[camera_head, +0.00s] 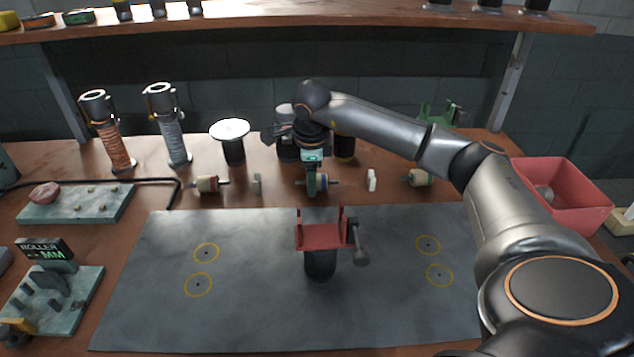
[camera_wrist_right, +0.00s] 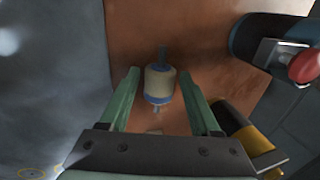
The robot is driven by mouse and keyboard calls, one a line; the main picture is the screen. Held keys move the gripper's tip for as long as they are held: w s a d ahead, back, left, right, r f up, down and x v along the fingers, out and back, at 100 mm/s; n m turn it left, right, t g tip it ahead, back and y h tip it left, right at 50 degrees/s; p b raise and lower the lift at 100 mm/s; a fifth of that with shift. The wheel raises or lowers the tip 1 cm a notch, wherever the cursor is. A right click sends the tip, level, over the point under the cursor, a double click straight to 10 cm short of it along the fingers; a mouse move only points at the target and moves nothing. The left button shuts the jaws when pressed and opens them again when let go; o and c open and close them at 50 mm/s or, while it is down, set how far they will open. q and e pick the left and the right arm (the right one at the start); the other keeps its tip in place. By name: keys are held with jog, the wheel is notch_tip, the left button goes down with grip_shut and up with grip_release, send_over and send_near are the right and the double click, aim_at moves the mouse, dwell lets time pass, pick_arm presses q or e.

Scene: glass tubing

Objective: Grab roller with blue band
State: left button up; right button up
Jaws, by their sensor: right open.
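The roller with the blue band (camera_head: 323,184) lies on the wooden bench behind the grey mat, partly hidden by my right gripper. In the right wrist view the roller (camera_wrist_right: 160,85) is cream with blue bands and a thin shaft at its ends. My right gripper (camera_head: 313,178) points down at it from above. In the right wrist view the green fingers of the right gripper (camera_wrist_right: 158,78) are apart, one on each side of the roller, with a visible gap on both sides. My left gripper is not in view.
Dark cylinders (camera_head: 345,148) stand close behind the gripper. A red stand (camera_head: 321,236) is on the grey mat (camera_head: 250,320). A red bin (camera_head: 570,205) is at right.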

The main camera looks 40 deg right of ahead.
jog(key=shift+w+f, duration=0.1)
jog(key=shift+f, duration=0.15)
jog(key=shift+c, duration=0.3)
grip_shut()
